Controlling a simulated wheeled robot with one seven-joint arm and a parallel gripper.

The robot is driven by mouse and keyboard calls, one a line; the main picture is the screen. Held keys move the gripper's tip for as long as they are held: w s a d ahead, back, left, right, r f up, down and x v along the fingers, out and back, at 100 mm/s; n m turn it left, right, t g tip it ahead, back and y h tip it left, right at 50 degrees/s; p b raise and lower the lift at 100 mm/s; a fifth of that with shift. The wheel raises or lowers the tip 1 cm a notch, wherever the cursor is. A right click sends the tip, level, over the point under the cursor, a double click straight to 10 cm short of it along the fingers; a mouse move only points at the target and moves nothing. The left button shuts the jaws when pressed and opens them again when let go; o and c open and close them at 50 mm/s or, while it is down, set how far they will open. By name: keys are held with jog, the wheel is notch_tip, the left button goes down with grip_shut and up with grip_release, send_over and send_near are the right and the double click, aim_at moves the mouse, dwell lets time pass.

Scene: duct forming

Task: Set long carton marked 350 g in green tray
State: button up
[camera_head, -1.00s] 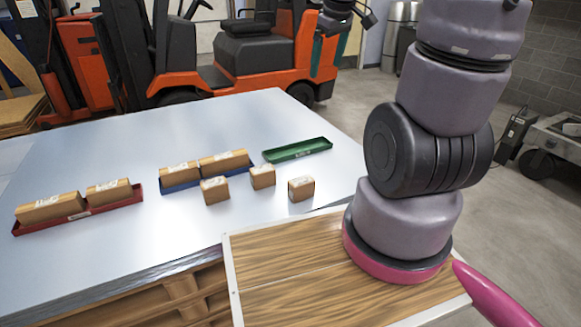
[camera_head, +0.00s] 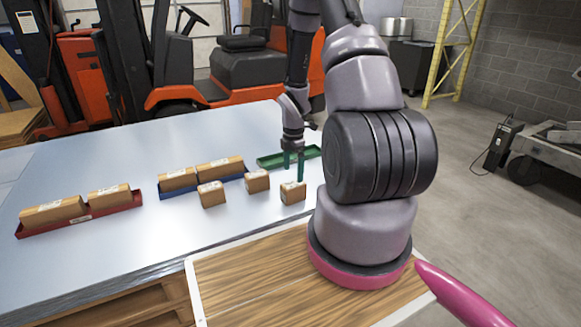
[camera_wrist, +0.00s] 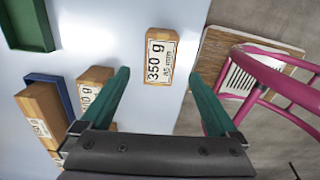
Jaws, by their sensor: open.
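A brown carton with a white label reading 350 g (camera_wrist: 160,60) lies on the pale table, between and beyond my fingertips in the wrist view. It appears to be the rightmost loose carton (camera_head: 293,192) in the head view. My gripper (camera_head: 293,168) points down above it, open and empty, with its green fingers (camera_wrist: 160,76) apart on either side. The green tray (camera_head: 270,162) stands behind my gripper, partly hidden by it, and looks empty. Part of that tray (camera_wrist: 28,25) shows at the upper left of the wrist view.
Two loose cartons (camera_head: 257,181) (camera_head: 211,194) stand left of the 350 g one. The blue tray (camera_head: 172,193) and red tray (camera_head: 75,226) each hold two cartons. A wooden-topped surface (camera_head: 260,280) adjoins the front. Forklifts (camera_head: 235,75) stand behind.

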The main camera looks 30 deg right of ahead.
aim_at(293, 184)
notch_tip(293, 184, down, 8)
dwell(0.4)
grip_shut()
jog(key=shift+r, duration=0.15)
notch_tip(293, 184, up, 9)
jog(key=shift+f, duration=0.1)
dwell(0.7)
